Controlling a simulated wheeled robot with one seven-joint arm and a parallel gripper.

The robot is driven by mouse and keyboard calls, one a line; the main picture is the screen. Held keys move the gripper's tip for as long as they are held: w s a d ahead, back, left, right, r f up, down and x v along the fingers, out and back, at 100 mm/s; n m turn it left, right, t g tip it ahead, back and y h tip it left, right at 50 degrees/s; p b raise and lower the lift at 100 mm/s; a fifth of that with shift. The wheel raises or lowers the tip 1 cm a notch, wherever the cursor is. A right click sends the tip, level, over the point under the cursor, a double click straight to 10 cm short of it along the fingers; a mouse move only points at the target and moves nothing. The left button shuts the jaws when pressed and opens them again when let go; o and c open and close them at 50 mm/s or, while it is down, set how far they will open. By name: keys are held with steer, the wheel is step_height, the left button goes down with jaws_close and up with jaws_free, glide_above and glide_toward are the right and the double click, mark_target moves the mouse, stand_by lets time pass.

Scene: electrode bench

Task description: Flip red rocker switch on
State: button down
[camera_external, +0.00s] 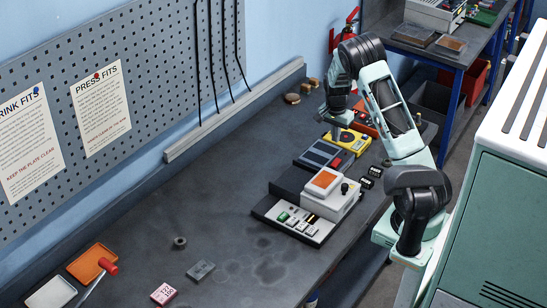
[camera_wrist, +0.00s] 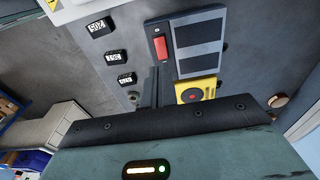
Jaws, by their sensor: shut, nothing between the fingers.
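The red rocker switch (camera_external: 336,162) sits at the right side of a dark two-panel unit (camera_external: 318,154) on the bench. In the wrist view the red rocker (camera_wrist: 161,47) shows in a dark slot beside two dark panels (camera_wrist: 197,45). I cannot tell which way the rocker is tipped. My gripper (camera_external: 336,138) is shut and empty, pointing down behind the unit, near the yellow box. In the wrist view its closed fingertips (camera_wrist: 154,80) appear below the red rocker, apart from it in the picture.
A yellow box (camera_external: 352,144) stands just behind the unit, with an orange-red box (camera_external: 366,119) beyond it. A white device with an orange top (camera_external: 323,180) is in front. Small black labelled blocks (camera_external: 375,170) lie to the right.

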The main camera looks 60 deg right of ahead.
mark_target(338, 160)
steer(key=shift+a+r, duration=0.2)
steer(key=shift+r, duration=1.55)
steer(key=shift+b, duration=0.3)
steer(key=shift+d+r+h+b, duration=0.15)
steer(key=shift+d+h+b, duration=0.15)
steer(key=shift+d+b, duration=0.55)
steer(key=shift+a, duration=0.15)
steer(key=f+p, duration=0.1)
steer(key=f, duration=0.3)
steer(key=d+f+p, duration=0.1)
steer(key=f+p, duration=0.1)
steer(key=f, duration=0.3)
steer(key=d+f+p, duration=0.1)
steer(key=f, duration=0.4)
